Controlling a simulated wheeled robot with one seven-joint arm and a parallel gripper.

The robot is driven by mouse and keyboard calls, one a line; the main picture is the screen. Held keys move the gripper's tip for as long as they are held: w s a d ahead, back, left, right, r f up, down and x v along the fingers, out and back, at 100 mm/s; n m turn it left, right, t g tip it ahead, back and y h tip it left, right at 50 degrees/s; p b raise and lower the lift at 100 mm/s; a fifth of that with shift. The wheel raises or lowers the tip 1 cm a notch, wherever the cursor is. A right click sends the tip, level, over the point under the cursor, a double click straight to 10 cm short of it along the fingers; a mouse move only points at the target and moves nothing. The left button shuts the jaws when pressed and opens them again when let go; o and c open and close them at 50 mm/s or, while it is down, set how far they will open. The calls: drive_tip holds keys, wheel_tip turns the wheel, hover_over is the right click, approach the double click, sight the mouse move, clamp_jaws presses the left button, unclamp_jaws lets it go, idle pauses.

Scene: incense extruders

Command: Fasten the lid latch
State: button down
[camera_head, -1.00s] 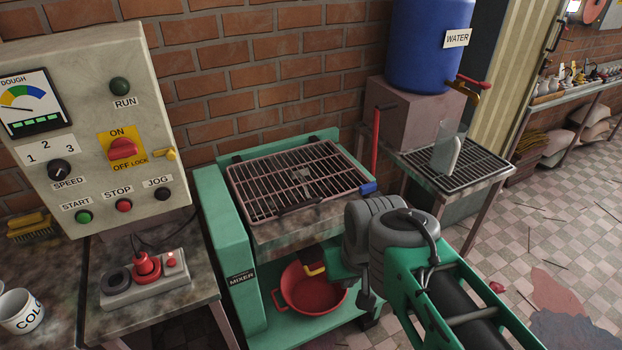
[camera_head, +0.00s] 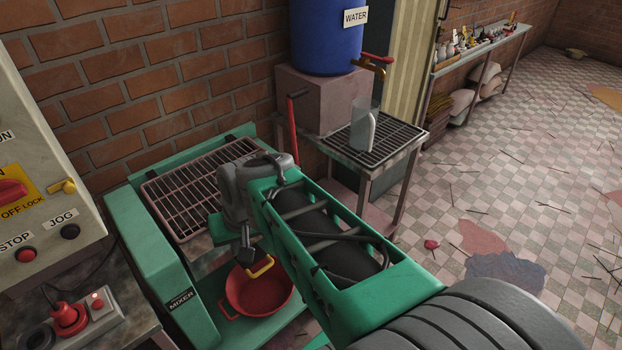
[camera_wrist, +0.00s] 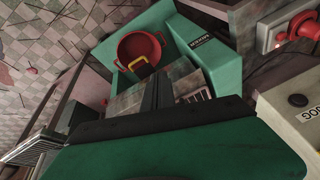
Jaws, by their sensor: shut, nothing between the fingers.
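The mixer's barred lid (camera_head: 170,200) lies flat over the trough at the top of the green mixer (camera_head: 160,270). My wrist hides the lid's right part and front edge, so I cannot make out the latch or how it stands. My gripper (camera_wrist: 158,82) shows in the wrist view as dark fingers shut together and empty, in front of the trough's stained wall. A bit of the lid's bars (camera_wrist: 195,97) shows beside them. A yellow U-shaped handle (camera_head: 262,268) is below the trough front; it also shows just past the fingertips in the wrist view (camera_wrist: 140,70). I cannot tell any contact.
A red bowl (camera_head: 238,298) stands on the mixer's lower shelf. The control panel (camera_head: 35,150) and a red plug (camera_head: 68,318) are at left. A blue water barrel (camera_head: 325,35) and a grated stand (camera_head: 385,140) are at right. The tiled floor at right is mostly open.

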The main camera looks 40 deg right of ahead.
drive_tip(key=w+d+m+t, duration=0.1)
drive_tip(key=w+d+m, duration=0.2)
drive_tip(key=d, duration=0.3)
drive_tip(key=w+d+m+t, duration=0.1)
drive_tip(key=w+d+m, duration=0.15)
drive_tip(key=d, duration=0.45)
drive_tip(key=s+d+m+t, duration=0.1)
drive_tip(key=d+m, duration=0.3)
drive_tip(key=d, duration=0.5)
drive_tip(key=s+d+f+m+t+p, duration=0.1)
drive_tip(key=d+m, duration=0.4)
drive_tip(key=d, duration=0.5)
drive_tip(key=s+t, duration=0.1)
drive_tip(key=s, duration=0.1)
drive_tip(key=shift+s+f+t, duration=0.2)
drive_tip(key=shift+s+t, duration=0.1)
drive_tip(key=shift+w, duration=0.1)
drive_tip(key=w+r+p+x, duration=0.1)
drive_tip(key=r+p+x, duration=0.1)
drive_tip(key=x, duration=1)
drive_tip(key=shift+w+d+f, duration=0.2)
drive_tip(key=shift+w+f, duration=0.1)
drive_tip(key=shift+w, duration=0.4)
